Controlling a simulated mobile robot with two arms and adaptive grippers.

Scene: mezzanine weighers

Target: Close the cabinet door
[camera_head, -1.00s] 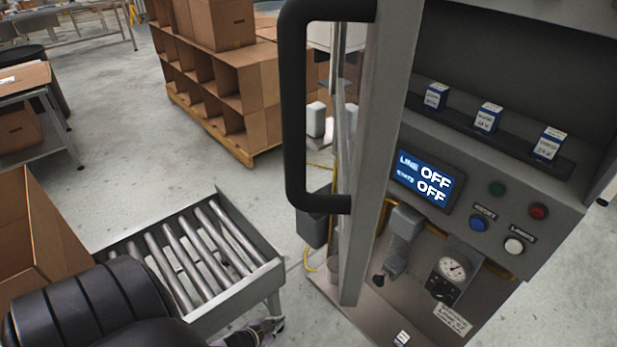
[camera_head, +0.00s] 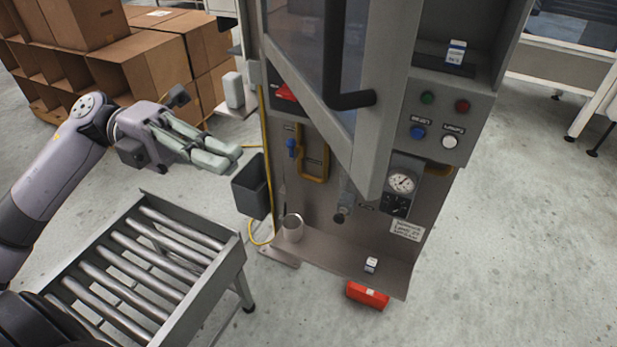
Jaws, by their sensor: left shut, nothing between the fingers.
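The cabinet door (camera_head: 378,105) is a grey-framed panel with a clear pane and a black bar handle (camera_head: 352,98). It stands partly open, swung out in front of the grey cabinet (camera_head: 474,102), and hides the left part of its upper front. Its top is out of view. My left gripper (camera_head: 230,158) is left of the door, its fingers shut and empty, pointing right. It is apart from the door and handle, near a dark bin on the cabinet's left side. My right gripper is out of view.
A roller conveyor (camera_head: 238,262) stands at the lower left, below my left arm. A dark bin (camera_head: 250,188) and yellow cable are beside the cabinet. A red box (camera_head: 367,295) lies at its foot. Cardboard boxes (camera_head: 150,60) are stacked behind.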

